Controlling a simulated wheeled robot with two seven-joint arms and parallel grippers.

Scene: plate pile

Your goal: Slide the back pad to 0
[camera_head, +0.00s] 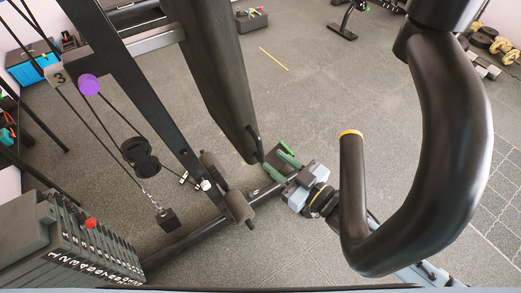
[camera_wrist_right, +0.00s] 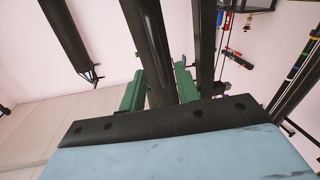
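The back pad (camera_head: 215,75) is a long dark pad that runs down from the top of the head view to its lower end near the middle. My right gripper (camera_head: 277,160) has green fingers and is beside that lower end, on its right, pointing toward it. In the right wrist view the two fingers (camera_wrist_right: 160,88) stand apart, with a long dark bar, likely the pad, between or just beyond them. I cannot tell whether they touch it. A purple knob (camera_head: 88,84) and a plate marked 3 (camera_head: 60,76) are at upper left. I see no 0 mark. My left gripper is out of view.
A thick black curved handle (camera_head: 440,150) fills the right foreground, close to my right arm. A weight stack (camera_head: 60,245) with a red pin stands at lower left, with cables above it. Dark frame bars lie around the pad's foot. Open floor (camera_head: 310,90) lies beyond.

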